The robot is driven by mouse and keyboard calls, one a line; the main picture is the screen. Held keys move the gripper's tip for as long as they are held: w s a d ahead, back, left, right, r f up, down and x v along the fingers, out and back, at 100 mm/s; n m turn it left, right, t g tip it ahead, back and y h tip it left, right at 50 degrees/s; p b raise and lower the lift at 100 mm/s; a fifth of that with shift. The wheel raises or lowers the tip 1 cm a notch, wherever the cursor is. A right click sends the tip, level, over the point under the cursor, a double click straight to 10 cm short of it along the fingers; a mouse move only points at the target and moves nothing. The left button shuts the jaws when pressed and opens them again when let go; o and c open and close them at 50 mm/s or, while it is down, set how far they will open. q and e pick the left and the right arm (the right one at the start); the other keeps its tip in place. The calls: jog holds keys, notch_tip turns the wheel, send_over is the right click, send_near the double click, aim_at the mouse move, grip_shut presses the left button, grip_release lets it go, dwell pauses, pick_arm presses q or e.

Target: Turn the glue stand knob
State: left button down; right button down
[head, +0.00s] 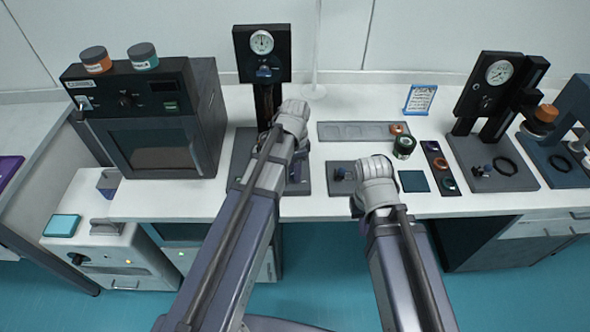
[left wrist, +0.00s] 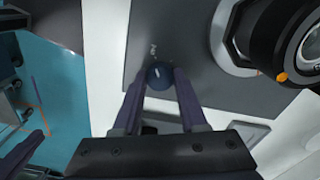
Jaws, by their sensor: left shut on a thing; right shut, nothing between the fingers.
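The glue stand (head: 262,52), dark with a round dial at its top, stands at the back left of the bench. My left arm covers much of its base plate (head: 241,158). In the left wrist view, my left gripper (left wrist: 159,82) is shut on a dark blue round knob (left wrist: 159,72) over the grey plate (left wrist: 186,38). The knob is hidden behind my arm in the head view. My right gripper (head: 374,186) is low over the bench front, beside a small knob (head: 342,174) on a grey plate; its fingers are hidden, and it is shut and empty.
An oven-like box (head: 150,125) with two jars on top stands at the left. A second dial stand (head: 497,75) stands at the right. A tray (head: 352,131), a dark green jar (head: 404,146) and a dark square pad (head: 414,181) lie between them.

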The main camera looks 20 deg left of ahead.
pick_arm(q)
jog(key=shift+c, duration=2.2)
grip_release()
jog(key=shift+r, duration=0.1)
notch_tip(320, 180, up, 8)
jog(key=p, duration=0.8)
jog(key=shift+f, duration=0.2)
